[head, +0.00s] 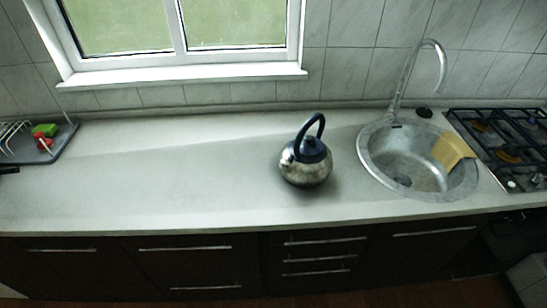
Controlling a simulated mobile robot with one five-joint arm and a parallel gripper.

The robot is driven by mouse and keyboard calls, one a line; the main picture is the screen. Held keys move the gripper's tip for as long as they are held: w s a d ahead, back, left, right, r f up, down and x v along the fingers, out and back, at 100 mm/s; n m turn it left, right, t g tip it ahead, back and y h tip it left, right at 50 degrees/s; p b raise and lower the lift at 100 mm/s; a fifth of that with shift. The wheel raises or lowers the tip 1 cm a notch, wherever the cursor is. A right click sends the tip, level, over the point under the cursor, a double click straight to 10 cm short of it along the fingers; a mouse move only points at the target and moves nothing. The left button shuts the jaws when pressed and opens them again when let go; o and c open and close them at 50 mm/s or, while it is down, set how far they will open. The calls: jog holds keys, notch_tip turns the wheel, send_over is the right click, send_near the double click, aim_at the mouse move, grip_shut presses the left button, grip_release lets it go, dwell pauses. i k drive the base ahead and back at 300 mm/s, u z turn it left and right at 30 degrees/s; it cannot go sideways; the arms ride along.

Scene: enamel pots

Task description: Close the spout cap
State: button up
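A rounded metal kettle (308,172) with a dark blue lid and an arched blue handle (312,126) stands upright on the pale counter, left of the sink. Its short spout (288,156) faces left and toward the front. The spout's end is small in the head view, and I cannot tell whether its cap is open or shut. My gripper is not in view.
A round metal sink (372,168) with a tall faucet (405,80) is right of the kettle, a yellow cloth (453,150) over its rim. A gas stove (515,140) is far right. A dish rack (18,140) stands far left. The counter (150,185) between is clear.

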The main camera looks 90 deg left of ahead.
aim_at(285, 162)
jog(key=u, duration=2.6)
jog(key=i, duration=0.25)
jog(key=u, duration=0.45)
jog(key=k, duration=0.3)
jog(key=u, duration=2.2)
